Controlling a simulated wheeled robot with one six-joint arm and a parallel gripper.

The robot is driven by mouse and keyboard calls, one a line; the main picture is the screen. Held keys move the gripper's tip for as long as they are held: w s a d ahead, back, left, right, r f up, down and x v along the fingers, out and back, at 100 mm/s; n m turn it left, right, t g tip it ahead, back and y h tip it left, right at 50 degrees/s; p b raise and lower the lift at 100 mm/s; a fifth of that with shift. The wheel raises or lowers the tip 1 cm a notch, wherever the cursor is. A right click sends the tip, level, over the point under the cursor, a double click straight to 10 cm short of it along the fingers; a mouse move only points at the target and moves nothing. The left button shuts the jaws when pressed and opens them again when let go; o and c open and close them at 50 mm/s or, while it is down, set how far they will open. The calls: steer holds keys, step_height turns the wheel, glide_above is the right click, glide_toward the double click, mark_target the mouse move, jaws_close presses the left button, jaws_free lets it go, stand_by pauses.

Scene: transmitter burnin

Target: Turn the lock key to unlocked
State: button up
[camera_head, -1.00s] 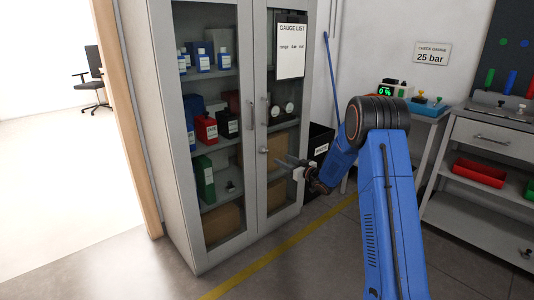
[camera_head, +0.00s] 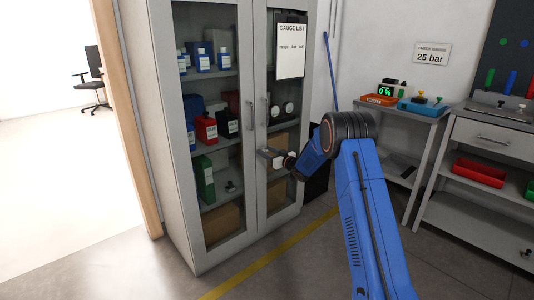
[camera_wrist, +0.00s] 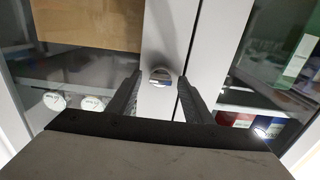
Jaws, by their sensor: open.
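The lock key (camera_wrist: 160,75) is a small round silver piece with a slot-like dark line, on the grey door frame of the cabinet (camera_head: 253,200). In the wrist view my gripper (camera_wrist: 160,82) is open, with one dark finger on each side of the key. The fingers look apart from it; I cannot tell how far their tips are from the door.
Two upright door handles (camera_head: 253,116) are just above my gripper. The glass doors show bottles, boxes and gauges on shelves. A side table (camera_head: 425,116) with trays stands to the right, and a drawer bench (camera_head: 490,138) farther right. The floor in front is clear.

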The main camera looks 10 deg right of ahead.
steer(key=c, duration=1.1)
steer(key=shift+o, duration=0.2)
steer(key=shift+n, duration=0.3)
steer(key=n, duration=0.3)
steer(key=shift+a, duration=0.1)
steer(key=n, duration=0.5)
steer(key=shift+s+f, duration=0.1)
steer(key=shift+a+f+n, duration=0.1)
steer(key=shift+f+n, duration=0.05)
steer(key=shift+n, duration=4.35)
